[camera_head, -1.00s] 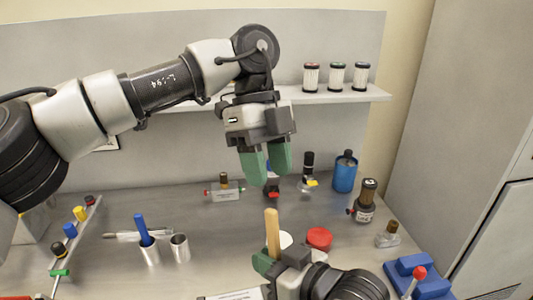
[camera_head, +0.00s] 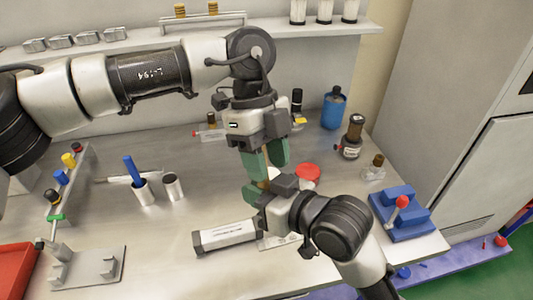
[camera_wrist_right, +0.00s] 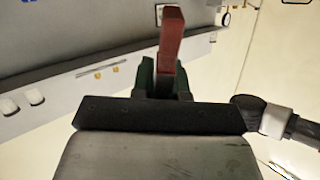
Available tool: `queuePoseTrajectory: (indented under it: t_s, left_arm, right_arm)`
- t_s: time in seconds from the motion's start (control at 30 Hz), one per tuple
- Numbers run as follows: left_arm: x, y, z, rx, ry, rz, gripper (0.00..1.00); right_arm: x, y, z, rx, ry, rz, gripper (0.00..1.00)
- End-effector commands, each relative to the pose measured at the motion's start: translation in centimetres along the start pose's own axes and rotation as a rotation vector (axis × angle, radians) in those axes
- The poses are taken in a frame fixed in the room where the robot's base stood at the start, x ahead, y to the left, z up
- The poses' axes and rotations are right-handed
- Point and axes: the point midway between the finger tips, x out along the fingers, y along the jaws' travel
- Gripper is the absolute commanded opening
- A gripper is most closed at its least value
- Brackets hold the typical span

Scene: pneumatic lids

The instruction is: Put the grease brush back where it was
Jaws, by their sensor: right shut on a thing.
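My right gripper (camera_head: 258,188) is low over the middle of the bench, its green fingers partly hidden. It is shut on the grease brush, whose upright handle shows reddish-brown between the fingers in the right wrist view (camera_wrist_right: 171,42). In the head view the brush is almost wholly hidden behind my left gripper (camera_head: 266,160). The left gripper points down just above and behind the right one, its green fingers apart; nothing shows between them. A steel cup (camera_head: 145,194) with a blue-handled tool and an empty-looking steel cup (camera_head: 174,187) stand to the left.
A red lid (camera_head: 307,172) lies right of the grippers. A labelled grey block (camera_head: 225,236) lies in front. A blue fixture with a red knob (camera_head: 402,215) stands at the right, bottles (camera_head: 334,108) at the back. A rail with coloured knobs (camera_head: 62,185) is at the left.

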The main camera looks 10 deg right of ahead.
Motion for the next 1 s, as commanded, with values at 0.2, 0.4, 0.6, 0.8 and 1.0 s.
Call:
queuePoseTrajectory:
  t_s: [0.2, 0.4, 0.6, 0.8, 1.0]
  left_arm:
    - [0.0, 0.0, 0.0, 0.000, 0.000, 0.000, 0.11]
    - [-0.1, -0.1, 0.0, 0.001, 0.000, -0.003, 0.00]
    - [-0.1, 0.0, 0.0, 0.001, 0.000, -0.002, 0.00]
    - [-0.1, 0.0, 0.0, 0.001, 0.000, -0.001, 0.00]
    - [-0.1, 0.0, 0.0, 0.000, 0.000, 0.000, 0.00]
  right_arm:
    - [0.0, 0.0, 0.0, 0.000, 0.000, 0.000, 0.00]
    - [0.0, -0.1, 0.0, -0.001, 0.000, -0.003, 0.20]
    - [0.0, -0.1, 0.0, -0.001, 0.000, -0.002, 0.44]
    - [0.0, 0.0, 0.0, 0.001, -0.001, -0.001, 0.44]
    - [0.2, 0.4, 3.4, 0.089, -0.085, -0.008, 0.44]
